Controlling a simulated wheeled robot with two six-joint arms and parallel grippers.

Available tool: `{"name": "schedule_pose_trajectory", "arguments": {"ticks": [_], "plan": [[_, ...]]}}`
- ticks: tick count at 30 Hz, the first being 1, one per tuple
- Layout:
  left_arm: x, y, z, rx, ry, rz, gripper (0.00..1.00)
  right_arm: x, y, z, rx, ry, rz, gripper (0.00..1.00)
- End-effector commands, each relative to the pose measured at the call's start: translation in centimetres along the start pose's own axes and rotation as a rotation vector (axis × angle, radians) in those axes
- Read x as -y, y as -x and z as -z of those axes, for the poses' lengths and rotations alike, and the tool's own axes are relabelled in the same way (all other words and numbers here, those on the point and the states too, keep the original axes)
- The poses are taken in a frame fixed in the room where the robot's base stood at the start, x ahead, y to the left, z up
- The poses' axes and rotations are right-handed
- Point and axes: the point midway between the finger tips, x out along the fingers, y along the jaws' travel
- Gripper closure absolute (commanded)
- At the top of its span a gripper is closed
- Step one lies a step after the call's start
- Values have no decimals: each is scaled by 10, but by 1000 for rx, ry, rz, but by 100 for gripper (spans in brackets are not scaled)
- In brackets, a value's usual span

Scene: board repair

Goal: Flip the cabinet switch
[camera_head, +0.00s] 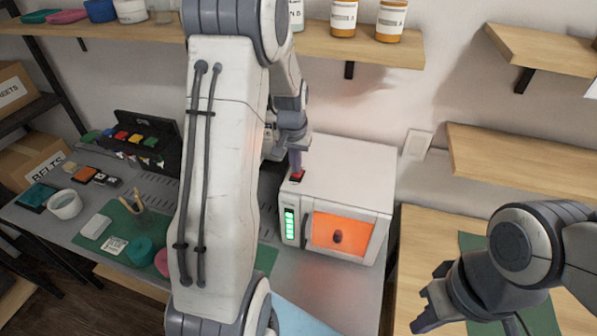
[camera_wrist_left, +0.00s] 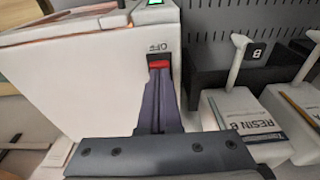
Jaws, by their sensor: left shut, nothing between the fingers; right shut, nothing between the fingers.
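The white cabinet (camera_head: 350,170) stands on the grey bench, with an orange lit window (camera_head: 325,229) and a green lit bar display (camera_head: 290,226) on its front. A red switch (camera_head: 298,179) sits on its top near the front left corner. It also shows in the left wrist view (camera_wrist_left: 159,63), with an upside-down "OFF" label beside it. My left gripper (camera_head: 296,166) is shut and empty, pointing down with its tips right at the switch and partly hiding it. Whether they touch cannot be told. My right gripper (camera_head: 426,310) is shut and empty at the lower right, away from the cabinet.
My left arm hides much of the bench's middle. A dark rack with coloured bins (camera_head: 140,140) and a green mat (camera_head: 115,238) lie to the left. A shelf with jars (camera_head: 343,18) hangs above. In the left wrist view, a resin box (camera_wrist_left: 243,122) stands near the gripper.

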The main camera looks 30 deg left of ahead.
Motion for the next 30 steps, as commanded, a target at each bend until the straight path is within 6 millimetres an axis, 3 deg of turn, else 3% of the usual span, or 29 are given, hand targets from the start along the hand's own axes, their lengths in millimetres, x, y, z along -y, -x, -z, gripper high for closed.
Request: {"name": "schedule_pose_trajectory", "arguments": {"ticks": [18, 30], "plan": [[0, -7, -1, 0, 0, 0, 100, 0, -5, 0, 0, 0, 0, 100], [0, 21, 4, -2, 0, 0, 100, 1, 20, 1, 0, 0, 0, 100]]}}
